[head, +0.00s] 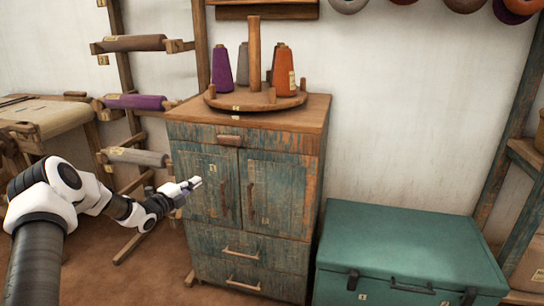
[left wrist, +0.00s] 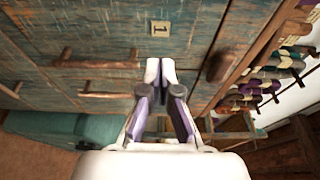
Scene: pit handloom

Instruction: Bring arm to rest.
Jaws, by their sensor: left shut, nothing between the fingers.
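My left arm comes in from the left in the head view. Its gripper (head: 190,184) is shut and empty, in front of the left door of a worn teal wooden cabinet (head: 240,190). The gripper also shows in the left wrist view (left wrist: 160,68), its fingertips together and pointing at the cabinet front, below a small plate marked 1 (left wrist: 160,28). Whether the fingertips touch the door cannot be told. Both cabinet doors and the drawers below look closed. My right gripper is in neither view.
A round wooden stand (head: 255,98) with purple, grey and orange cones tops the cabinet. A teal chest (head: 410,245) stands at right, lid closed. A rack with wound rollers (head: 135,102) is at left, near my arm. Bare floor (head: 110,270) shows at lower left.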

